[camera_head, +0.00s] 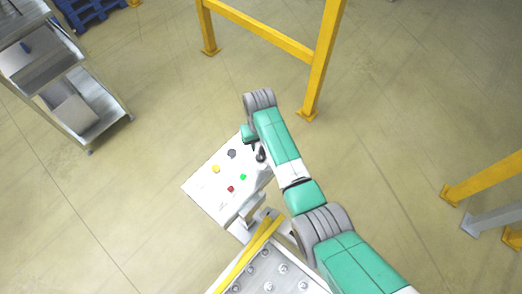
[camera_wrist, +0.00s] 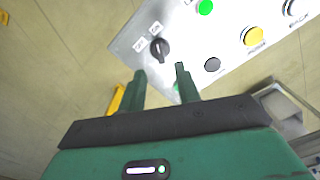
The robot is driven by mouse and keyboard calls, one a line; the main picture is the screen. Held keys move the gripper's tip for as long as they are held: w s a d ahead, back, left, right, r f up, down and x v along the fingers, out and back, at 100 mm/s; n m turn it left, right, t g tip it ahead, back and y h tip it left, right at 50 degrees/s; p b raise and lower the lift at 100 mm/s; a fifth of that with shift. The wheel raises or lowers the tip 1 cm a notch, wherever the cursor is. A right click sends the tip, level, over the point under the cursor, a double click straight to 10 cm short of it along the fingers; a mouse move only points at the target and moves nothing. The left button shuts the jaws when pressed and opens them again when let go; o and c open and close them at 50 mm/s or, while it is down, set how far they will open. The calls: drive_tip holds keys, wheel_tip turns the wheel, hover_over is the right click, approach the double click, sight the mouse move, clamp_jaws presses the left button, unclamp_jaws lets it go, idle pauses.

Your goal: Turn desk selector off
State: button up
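The desk selector (camera_wrist: 160,48) is a round black knob near the left end of the light grey control panel (camera_wrist: 128,40) in the wrist view. Small labels are printed beside it, too small to read surely. Which label the knob points at I cannot tell. My gripper (camera_wrist: 160,71) is open, its two green fingers apart with nothing seen between the tips. In the picture the knob lies just beyond the fingertips, roughly in line with the gap, and appears untouched. In the head view the panel (camera_head: 205,187) is partly covered by my arm, and my fingers are hard to make out.
On the panel are a green button (camera_wrist: 205,7), a black button (camera_wrist: 212,65) and a yellow button (camera_wrist: 254,36); a red button (camera_head: 230,189) shows in the head view. A yellow frame (camera_head: 262,35) stands behind, a metal cart (camera_head: 85,115) at left. Floor between is clear.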

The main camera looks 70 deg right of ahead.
sight(260, 156)
wheel_tip(260, 156, down, 6)
drive_tip(key=shift+f+b, duration=0.25)
drive_tip(key=shift+b, duration=0.35)
clamp_jaws()
